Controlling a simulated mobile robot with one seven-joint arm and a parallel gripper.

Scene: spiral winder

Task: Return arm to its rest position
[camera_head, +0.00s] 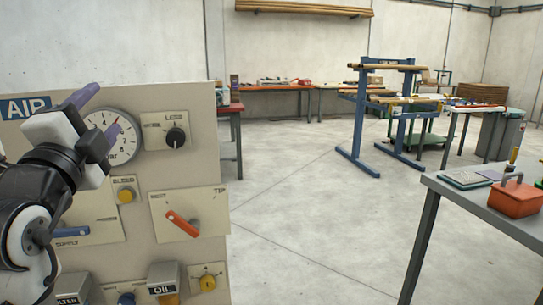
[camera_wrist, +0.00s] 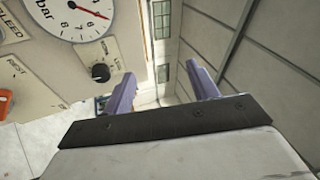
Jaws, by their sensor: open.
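My gripper (camera_head: 92,118) is at the left of the head view, raised in front of the upper part of a beige control panel (camera_head: 215,255). Its two purple fingers stand apart with nothing between them. In the wrist view my gripper (camera_wrist: 164,88) is also open and empty, its fingers pointing toward the wall and windows beyond the panel. My arm comes in from the left edge of the head view and hides part of the panel. The panel's gauge (camera_head: 117,137) lies just right of the fingers in the head view; I cannot tell the gap.
The panel carries a black knob (camera_head: 175,138), an orange-red lever (camera_head: 183,223) and a yellow button (camera_head: 125,193). A grey table (camera_head: 432,185) with a red-orange box (camera_head: 516,199) stands at right. A blue stand (camera_head: 360,130) is farther back. The floor between is clear.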

